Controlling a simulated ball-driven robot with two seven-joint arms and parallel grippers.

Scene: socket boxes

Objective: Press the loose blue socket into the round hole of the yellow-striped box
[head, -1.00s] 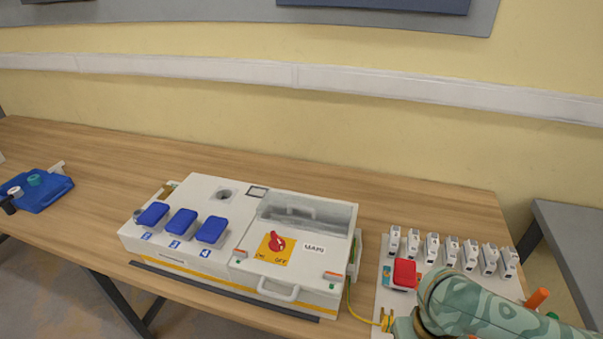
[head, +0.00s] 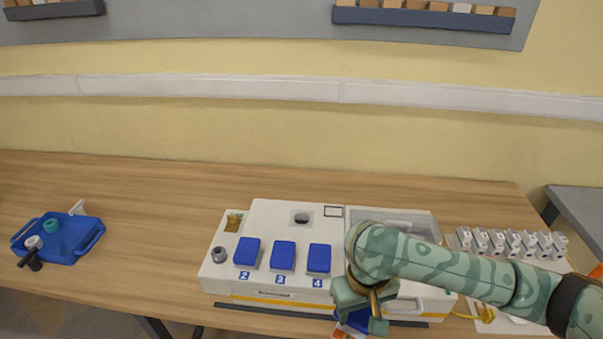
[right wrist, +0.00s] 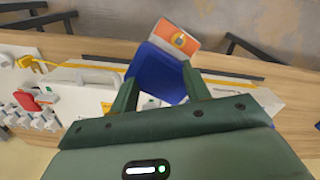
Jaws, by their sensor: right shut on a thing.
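The white box (head: 268,212) with a yellow stripe stands on the table in the head view. Its dark round hole (head: 301,219) shows in the top face, behind three blue lidded sockets numbered 2, 3 and 4. My right gripper (head: 362,316) is shut on the loose blue socket (head: 345,325) in front of the box's front edge. In the right wrist view the blue socket (right wrist: 156,70) sits between the fingers, with an orange and white part (right wrist: 176,38) at its far end. My arm hides part of the box's right half. My left gripper is out of view.
A blue tray (head: 92,240) with small parts lies at the far left. A row of white breakers (head: 512,243) stands right of the box. The wooden table (head: 150,200) is clear between tray and box. A small grey round fitting (head: 219,254) sits on the box's left end.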

